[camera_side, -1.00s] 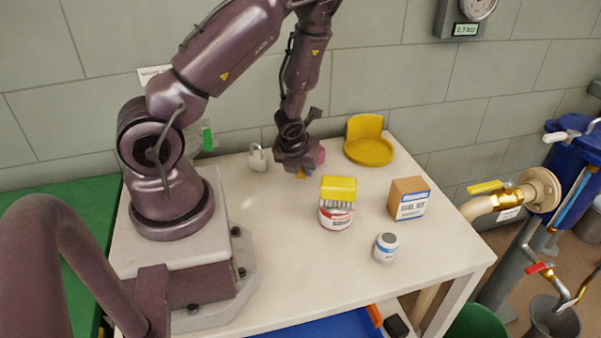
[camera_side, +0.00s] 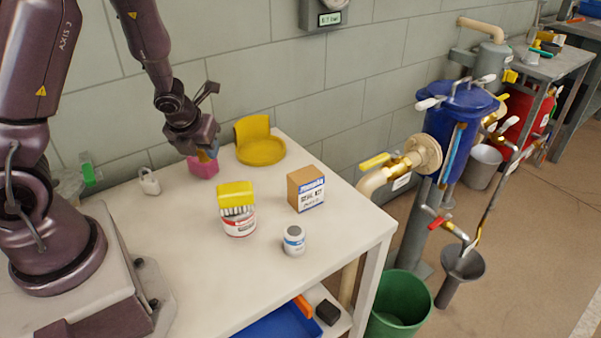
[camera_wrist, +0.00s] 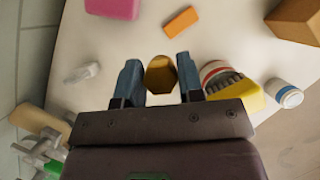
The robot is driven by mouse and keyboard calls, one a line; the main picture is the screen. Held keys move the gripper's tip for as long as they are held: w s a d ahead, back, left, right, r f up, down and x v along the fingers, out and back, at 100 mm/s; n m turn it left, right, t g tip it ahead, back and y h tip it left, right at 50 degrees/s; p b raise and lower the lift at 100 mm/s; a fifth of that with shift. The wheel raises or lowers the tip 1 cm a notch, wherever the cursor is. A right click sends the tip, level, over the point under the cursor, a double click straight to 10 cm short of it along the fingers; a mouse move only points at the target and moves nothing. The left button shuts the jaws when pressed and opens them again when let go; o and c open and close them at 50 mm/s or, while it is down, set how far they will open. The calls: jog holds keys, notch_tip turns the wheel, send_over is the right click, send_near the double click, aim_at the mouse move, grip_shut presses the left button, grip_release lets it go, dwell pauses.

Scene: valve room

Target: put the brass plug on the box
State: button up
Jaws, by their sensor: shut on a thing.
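My gripper (camera_wrist: 161,80) is shut on the brass plug (camera_wrist: 160,74), which sits between its two blue fingers in the wrist view. In the side view my gripper (camera_side: 208,152) is at the back of the white table, in front of and just above a pink block; the plug is mostly hidden there. The cardboard box (camera_side: 306,188), with a white and blue label, stands on the table to the right of the gripper. Its top looks bare. Part of the box also shows at the top right of the wrist view (camera_wrist: 297,18).
A pink block (camera_side: 203,167), padlock (camera_side: 149,181) and yellow dish stand (camera_side: 260,150) are at the back. An orange block (camera_wrist: 182,21) lies on the table. The front left tabletop is clear.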

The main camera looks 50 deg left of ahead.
jog(key=w+d+r+m+h, duration=0.2)
jog(key=d+r+m+h, duration=0.1)
jog(key=d+r+m, duration=0.3)
jog(key=w+d+r+m+h, duration=0.1)
jog(key=d+r+m+h, duration=0.25)
jog(key=d+m, duration=0.5)
send_over(312, 174)
jog(key=s, duration=0.2)
jog(key=shift+y, duration=0.35)
jog(key=f, duration=0.8)
jog(key=shift+w+a+f, duration=0.2)
jog(key=shift+a+f, duration=0.1)
jog(key=shift+f, duration=0.05)
jog(key=shift+w+f, duration=0.2)
jog(key=shift+f, duration=1.65)
jog(key=o, duration=1)
jog(key=shift+f, duration=0.15)
